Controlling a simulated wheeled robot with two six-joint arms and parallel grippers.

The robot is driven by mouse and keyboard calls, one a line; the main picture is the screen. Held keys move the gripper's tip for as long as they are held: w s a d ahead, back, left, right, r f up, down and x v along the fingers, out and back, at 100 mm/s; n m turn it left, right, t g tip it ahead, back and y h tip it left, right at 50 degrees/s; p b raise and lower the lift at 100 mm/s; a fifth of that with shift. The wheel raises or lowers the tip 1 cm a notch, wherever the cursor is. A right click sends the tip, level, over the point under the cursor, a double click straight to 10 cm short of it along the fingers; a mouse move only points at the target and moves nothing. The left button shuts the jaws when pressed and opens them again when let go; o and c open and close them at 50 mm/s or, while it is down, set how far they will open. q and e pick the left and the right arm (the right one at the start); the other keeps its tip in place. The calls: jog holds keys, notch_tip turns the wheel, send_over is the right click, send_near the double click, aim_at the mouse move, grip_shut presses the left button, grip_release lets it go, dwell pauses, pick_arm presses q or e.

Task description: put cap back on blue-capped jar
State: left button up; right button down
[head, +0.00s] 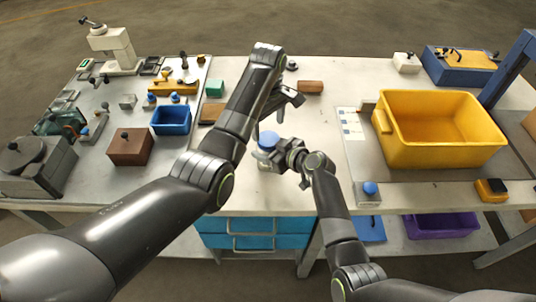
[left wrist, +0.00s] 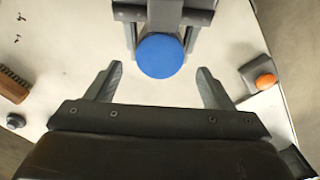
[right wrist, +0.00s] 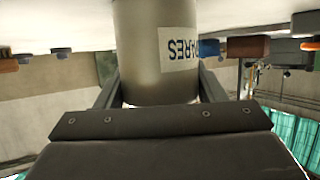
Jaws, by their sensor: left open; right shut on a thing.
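The blue-capped jar (head: 265,160) is pale grey and stands upright near the table's front edge. Its blue cap (head: 268,140) appears on top; I cannot tell whether it is seated. The cap shows as a round blue disc in the left wrist view (left wrist: 160,58). My right gripper (head: 284,155) is shut around the jar's side. The right wrist view shows the jar body (right wrist: 155,50) between the fingers, its label upside down and the cap hidden. My left gripper (head: 290,97) is open and empty, above and beyond the cap in the head view.
A yellow bin (head: 440,150) stands at the right, with a blue-knobbed block (head: 369,192) in front. A blue bin (head: 171,120) and a brown box (head: 130,147) are at the left. A brown brush (head: 311,87) lies behind my left gripper.

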aim_at(268, 138)
pick_arm(q)
jog(key=shift+f, duration=2.2)
jog(key=c, duration=1)
jog(key=m, duration=0.6)
jog(key=shift+m, duration=0.3)
jog(key=o, duration=1.1)
